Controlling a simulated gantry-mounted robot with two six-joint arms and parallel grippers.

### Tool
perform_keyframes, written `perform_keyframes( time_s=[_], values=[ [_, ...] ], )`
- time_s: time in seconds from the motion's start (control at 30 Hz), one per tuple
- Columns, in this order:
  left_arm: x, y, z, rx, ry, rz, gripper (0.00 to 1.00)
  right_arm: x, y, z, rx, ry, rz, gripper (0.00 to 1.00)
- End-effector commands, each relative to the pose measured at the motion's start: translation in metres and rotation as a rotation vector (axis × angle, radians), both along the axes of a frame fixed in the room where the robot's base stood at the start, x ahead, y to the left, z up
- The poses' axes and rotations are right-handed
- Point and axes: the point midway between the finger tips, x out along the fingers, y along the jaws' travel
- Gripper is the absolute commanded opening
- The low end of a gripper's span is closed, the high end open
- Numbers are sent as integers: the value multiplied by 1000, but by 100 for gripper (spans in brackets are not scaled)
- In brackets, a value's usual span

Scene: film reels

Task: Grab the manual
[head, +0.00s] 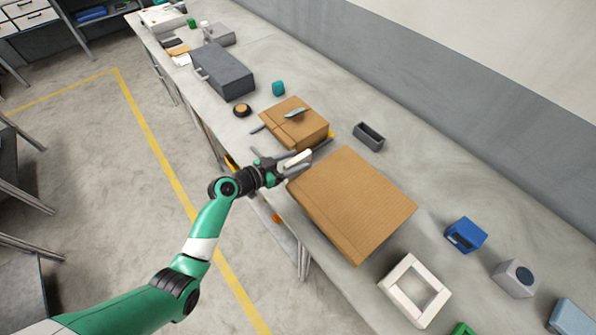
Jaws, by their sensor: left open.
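My left gripper (300,164) reaches in from the left and is open. Its fingers are at the table's front edge, between a smaller cardboard box (303,130) and a large flat cardboard box (350,200). A pale piece shows at the fingers; I cannot tell whether it is part of the gripper or a separate thing. I cannot clearly pick out a manual. A bit of yellow shows behind the small box, mostly hidden. My right gripper is not in view.
A grey case (222,72), a tape roll (242,110) and a teal item (278,88) stand farther along the table. A small dark tray (369,136) is behind. A white square frame (414,290), a blue block (466,235) and a grey block (515,278) are nearer.

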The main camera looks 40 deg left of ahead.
Motion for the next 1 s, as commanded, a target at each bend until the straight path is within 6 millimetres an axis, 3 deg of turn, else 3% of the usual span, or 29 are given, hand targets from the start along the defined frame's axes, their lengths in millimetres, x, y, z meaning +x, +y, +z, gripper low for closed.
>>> perform_keyframes(
  time_s=[0.1, 0.33, 0.67, 1.0],
  values=[
    [13, -1, -4, 2, -1, -1, 60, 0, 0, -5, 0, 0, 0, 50],
    [15, -1, -4, 1, -1, 1, 58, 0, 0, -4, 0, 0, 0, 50],
    [14, -1, -4, 0, -1, 2, 0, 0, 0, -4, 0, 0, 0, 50],
    [14, -1, -4, 0, -1, 2, 0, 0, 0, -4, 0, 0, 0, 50]
  ],
)
